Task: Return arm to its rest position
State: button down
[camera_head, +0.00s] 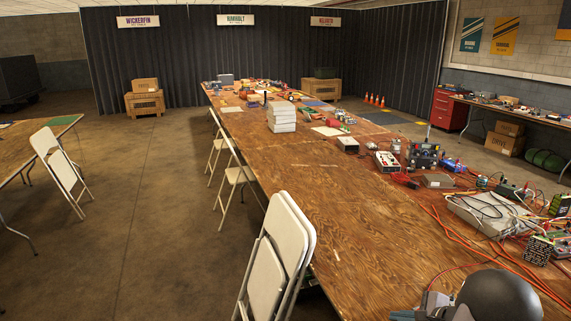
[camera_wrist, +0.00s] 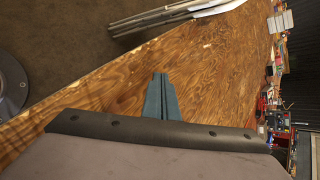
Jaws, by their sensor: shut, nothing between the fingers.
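My gripper (camera_wrist: 162,98) shows in the wrist view, with its two blue-grey fingers together and nothing between them. The fingers appear over the bare wooden surface of the long table (camera_wrist: 215,75), and I cannot tell how far above it they are. The same long table (camera_head: 330,200) runs away from me in the head view. My gripper's fingers do not show in the head view.
White folding chairs (camera_head: 275,255) stand along the table's left side. Red cables (camera_head: 480,240), a grey box (camera_head: 485,212) and several electronic devices crowd its right side. A white stack (camera_head: 282,117) stands farther back. The table's near left part is clear.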

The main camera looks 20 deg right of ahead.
jog(key=a+r+n+g+y, duration=0.25)
jog(key=a+n+g, duration=0.6)
jog(key=a, duration=1.55)
jog(key=s+a+r+n+h, duration=0.1)
jog(key=s+a+n+h, duration=0.2)
jog(key=s+a+n, duration=0.8)
jog(key=s+n+g, duration=0.1)
jog(key=s+n, duration=0.2)
jog(key=n, duration=0.2)
jog(key=shift+r+h+p, duration=0.15)
jog(key=shift+h+p, duration=0.15)
jog(key=shift+h, duration=0.05)
jog(key=shift+w, duration=0.1)
notch_tip(320, 180, down, 20)
jog(key=b, duration=1.9)
jog(key=shift+r+b, duration=0.2)
jog(key=shift+b, duration=0.1)
